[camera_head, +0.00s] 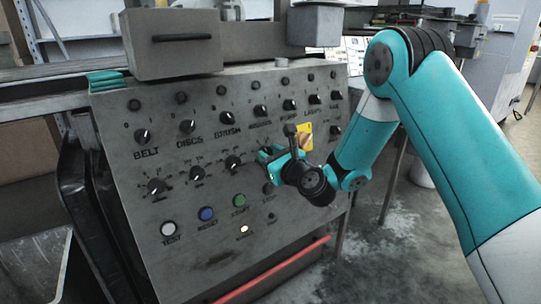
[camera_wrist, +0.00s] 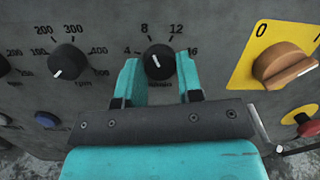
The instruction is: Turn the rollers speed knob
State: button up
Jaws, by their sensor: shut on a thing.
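A black knob (camera_wrist: 159,61) with a white pointer line sits on the grey panel, inside a printed scale of 4, 8, 12 and 16. Its pointer tilts up and slightly left, near the 8. The lettering below it is too blurred to read. My gripper (camera_wrist: 158,78) has its teal fingers on the left and right of this knob and is shut on it. In the head view my gripper (camera_head: 268,155) is at the second row of knobs and hides this knob.
Left of it is a black rpm knob (camera_wrist: 69,62). Close on the right, an orange rotary switch (camera_wrist: 285,65) sticks out from a yellow plate. Below are a blue button (camera_head: 207,214) and a green button (camera_head: 239,200). A grey box (camera_head: 172,50) overhangs the panel top.

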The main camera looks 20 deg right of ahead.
jog(key=shift+f+n+b, duration=0.1)
jog(key=shift+n+b, duration=0.2)
jog(key=shift+n, duration=0.1)
jog(key=n+y+b, duration=0.1)
jog(key=n+b, duration=0.1)
jog(key=n, duration=0.3)
jog(key=n+g+y+b, duration=0.1)
jog(key=n, duration=0.4)
jog(key=shift+d+n+b, duration=0.15)
jog(key=shift+n+b, duration=0.15)
jog(key=shift+b, duration=0.05)
jog(key=shift+r+n+g+y+b, duration=0.15)
jog(key=shift+n+g, duration=0.4)
jog(key=shift+n, duration=2.05)
jog(key=shift+r+n+g+y+b, duration=0.2)
jog(key=shift+n+g, duration=0.35)
jog(key=shift+n, duration=2.05)
jog(key=shift+f, duration=0.15)
jog(key=o, duration=0.9)
